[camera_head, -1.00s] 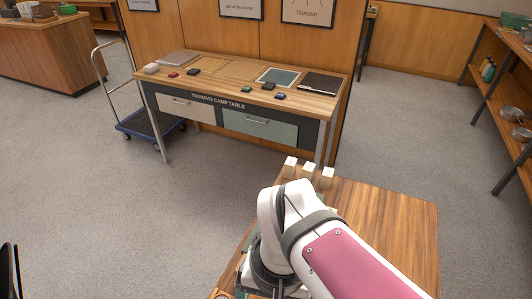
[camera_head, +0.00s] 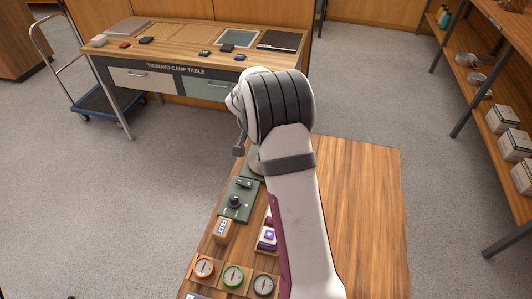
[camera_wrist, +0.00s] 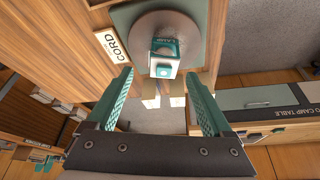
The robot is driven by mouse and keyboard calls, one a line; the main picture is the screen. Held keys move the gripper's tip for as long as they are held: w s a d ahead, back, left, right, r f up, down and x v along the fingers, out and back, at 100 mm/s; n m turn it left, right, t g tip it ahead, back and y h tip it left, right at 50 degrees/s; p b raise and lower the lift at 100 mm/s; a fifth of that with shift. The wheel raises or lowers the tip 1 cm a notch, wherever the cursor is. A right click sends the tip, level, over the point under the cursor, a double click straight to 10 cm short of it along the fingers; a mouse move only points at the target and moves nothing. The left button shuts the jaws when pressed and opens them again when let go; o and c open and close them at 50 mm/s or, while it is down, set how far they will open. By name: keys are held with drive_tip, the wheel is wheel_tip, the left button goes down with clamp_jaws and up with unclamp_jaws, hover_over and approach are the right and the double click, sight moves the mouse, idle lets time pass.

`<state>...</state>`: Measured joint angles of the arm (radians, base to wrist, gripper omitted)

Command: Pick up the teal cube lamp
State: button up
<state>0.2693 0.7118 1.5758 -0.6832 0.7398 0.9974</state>
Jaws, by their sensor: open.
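The teal cube lamp (camera_wrist: 164,58) shows in the wrist view, with white on its faces and lettering that seems to read LAMP. It appears to stand on a round grey disc (camera_wrist: 140,35) on a dark green panel (camera_wrist: 203,12). My gripper (camera_wrist: 159,76) is open and empty, its two teal ribbed fingers apart. The lamp appears beyond the fingertips, roughly centred between them, with no visible contact. In the head view I cannot make out the lamp; my arm covers that part of the table.
A CORD label (camera_wrist: 112,45) lies left of the disc. Pale blocks (camera_wrist: 150,102) show below the lamp. On the near table (camera_head: 365,220) are compasses (camera_head: 233,275), a FELT block (camera_head: 222,230) and a green panel with a black knob (camera_head: 235,202). The table's right side is clear.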

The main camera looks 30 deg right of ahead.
drive_tip(key=x, duration=0.4)
drive_tip(key=shift+w+d+f, duration=0.1)
drive_tip(key=shift+w+f, duration=0.1)
drive_tip(key=shift+w, duration=0.2)
clamp_jaws()
